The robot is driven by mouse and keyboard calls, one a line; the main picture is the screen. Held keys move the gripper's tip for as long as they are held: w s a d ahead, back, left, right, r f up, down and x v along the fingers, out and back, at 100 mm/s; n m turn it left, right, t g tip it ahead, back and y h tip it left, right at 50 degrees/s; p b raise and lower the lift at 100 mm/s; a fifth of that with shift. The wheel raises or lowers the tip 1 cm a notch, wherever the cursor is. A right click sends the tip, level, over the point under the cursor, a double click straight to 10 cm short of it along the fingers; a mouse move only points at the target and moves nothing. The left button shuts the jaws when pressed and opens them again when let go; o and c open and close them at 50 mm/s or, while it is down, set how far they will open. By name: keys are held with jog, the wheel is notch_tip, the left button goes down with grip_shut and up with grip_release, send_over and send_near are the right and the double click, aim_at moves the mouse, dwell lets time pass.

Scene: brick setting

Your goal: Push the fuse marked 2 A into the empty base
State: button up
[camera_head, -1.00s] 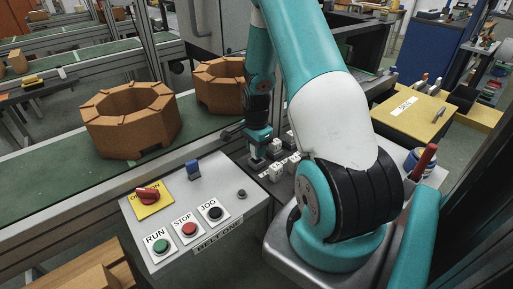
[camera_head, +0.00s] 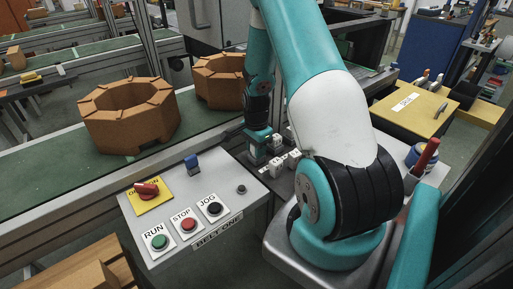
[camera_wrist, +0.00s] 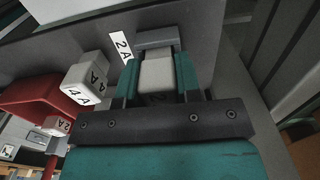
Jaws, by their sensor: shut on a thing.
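In the wrist view my gripper (camera_wrist: 157,80) is shut on a pale fuse (camera_wrist: 157,73), with one teal finger on each side. A dark mark on the fuse looks like a 2, partly hidden by the gripper body. A grey base (camera_wrist: 156,38) lies directly beyond the fuse, in line with it; I cannot tell how far the fuse is inside. A white label reading 2 A (camera_wrist: 122,46) is beside the base. In the head view my gripper (camera_head: 258,158) points down at the panel behind the control box, and the held fuse is not clear there.
A white fuse marked 4 A (camera_wrist: 82,84) stands close left of my gripper. In the head view the control box (camera_head: 226,180) and brick octagons (camera_head: 130,130) stand nearby.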

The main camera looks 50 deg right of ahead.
jog(key=shift+f, duration=0.3)
jog(key=o, duration=1.4)
notch_tip(320, 180, up, 6)
jog(key=p, duration=0.4)
jog(key=shift+p, duration=0.3)
